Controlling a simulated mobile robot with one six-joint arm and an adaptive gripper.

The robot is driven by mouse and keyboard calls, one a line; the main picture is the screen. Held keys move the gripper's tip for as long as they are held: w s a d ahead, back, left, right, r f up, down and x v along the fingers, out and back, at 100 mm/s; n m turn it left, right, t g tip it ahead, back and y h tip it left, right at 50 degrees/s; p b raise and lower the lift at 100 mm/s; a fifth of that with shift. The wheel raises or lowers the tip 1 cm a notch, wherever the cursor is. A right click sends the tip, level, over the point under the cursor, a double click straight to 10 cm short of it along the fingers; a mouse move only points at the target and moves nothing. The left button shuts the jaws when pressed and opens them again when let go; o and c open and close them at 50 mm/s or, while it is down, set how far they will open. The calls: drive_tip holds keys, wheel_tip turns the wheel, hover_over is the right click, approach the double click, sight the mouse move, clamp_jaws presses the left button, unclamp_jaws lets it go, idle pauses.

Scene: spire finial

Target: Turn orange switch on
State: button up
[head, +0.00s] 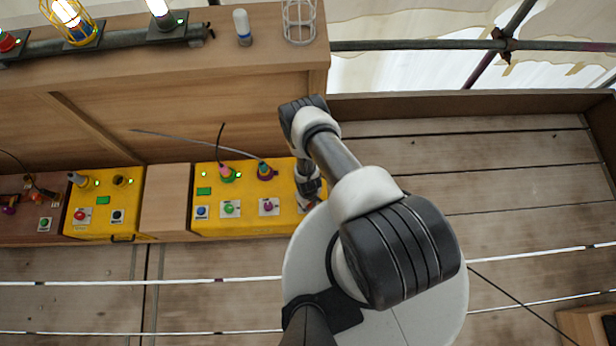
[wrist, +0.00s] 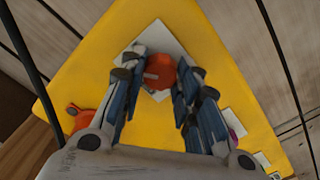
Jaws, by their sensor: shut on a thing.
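The orange switch (wrist: 160,72) is a round orange-red knob on a white plate (wrist: 152,40) near the corner of a yellow box (wrist: 217,62), seen in the wrist view. My gripper (wrist: 161,78) is shut on this knob, one blue-padded finger on each side. A small mark shows on the knob's face, but its setting cannot be read. In the head view, my gripper (head: 310,194) is over the right end of the yellow box (head: 235,226), and my arm hides the knob.
The box also carries blue (head: 201,212), green (head: 229,208) and purple (head: 268,206) controls. Cable connectors stand behind them, one with a long grey cable. Another orange part (wrist: 82,117) is left of my gripper. A second yellow box (head: 100,225) stands left. Plank floor lies in front.

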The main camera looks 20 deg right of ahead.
drive_tip(key=m, duration=0.7)
idle(0.6)
drive_tip(key=o, duration=1.1)
drive_tip(key=shift+c, duration=0.2)
wheel_tip(320, 180, up, 12)
idle(0.4)
